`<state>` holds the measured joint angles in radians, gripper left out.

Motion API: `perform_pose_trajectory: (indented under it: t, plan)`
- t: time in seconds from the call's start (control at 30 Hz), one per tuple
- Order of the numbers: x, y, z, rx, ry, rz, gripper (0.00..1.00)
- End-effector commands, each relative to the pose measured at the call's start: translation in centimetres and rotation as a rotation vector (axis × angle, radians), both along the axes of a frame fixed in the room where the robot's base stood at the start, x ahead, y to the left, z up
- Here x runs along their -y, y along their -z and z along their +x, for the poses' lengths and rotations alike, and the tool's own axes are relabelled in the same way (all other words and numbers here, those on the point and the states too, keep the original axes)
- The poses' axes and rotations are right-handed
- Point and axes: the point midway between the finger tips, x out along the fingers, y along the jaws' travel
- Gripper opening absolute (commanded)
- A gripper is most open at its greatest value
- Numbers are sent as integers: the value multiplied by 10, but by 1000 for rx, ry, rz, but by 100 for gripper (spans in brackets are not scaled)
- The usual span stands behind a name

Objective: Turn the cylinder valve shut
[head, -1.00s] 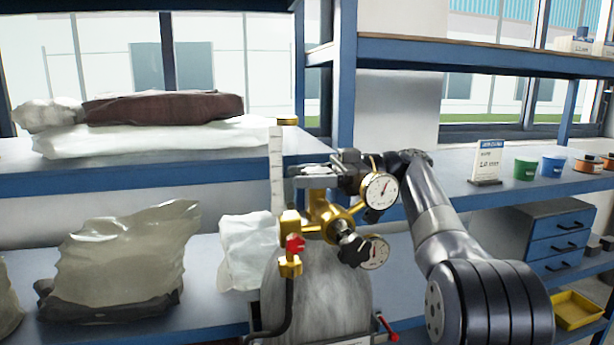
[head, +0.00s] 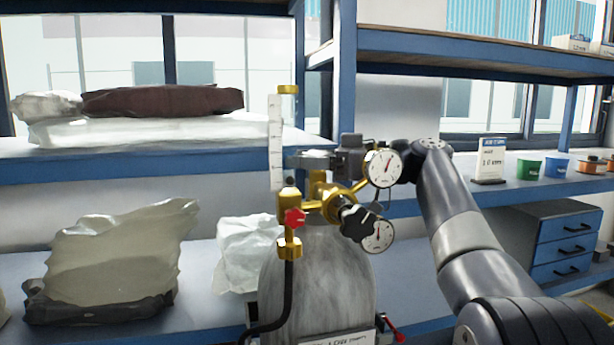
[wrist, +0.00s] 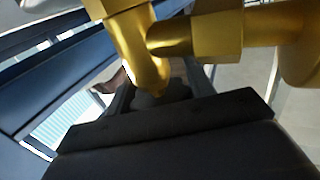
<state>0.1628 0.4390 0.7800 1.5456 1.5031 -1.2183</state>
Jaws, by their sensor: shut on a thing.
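A grey gas cylinder (head: 318,280) stands upright in front of the shelves, with a brass valve body (head: 318,190) on top. A brass regulator with two round gauges, the upper gauge (head: 384,168) and the lower gauge (head: 378,237), is fitted to it. My gripper (head: 312,160) reaches in from the right, behind the upper gauge, and is shut at the top of the valve. The handwheel is hidden by my gripper in the head view. In the wrist view, brass pipes (wrist: 140,45) pass close before my gripper (wrist: 155,95), and a dark shape lies between its fingers.
A black regulator knob (head: 357,223), a red knob (head: 294,218) with a black hose (head: 287,290), and a white scaled tube (head: 275,145) crowd around the valve. Bags (head: 115,260) lie on the left shelves. A small sign (head: 490,160) and a green cup (head: 528,169) stand right.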

Motion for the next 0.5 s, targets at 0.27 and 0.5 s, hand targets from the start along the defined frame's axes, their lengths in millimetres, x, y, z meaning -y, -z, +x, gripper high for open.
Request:
perform_pose_trajectory:
  t: [0.27, 0.5]
  plan:
    - [0, 0, 1, 0, 28, 0, 28]
    - [0, 0, 0, 0, 27, 0, 58]
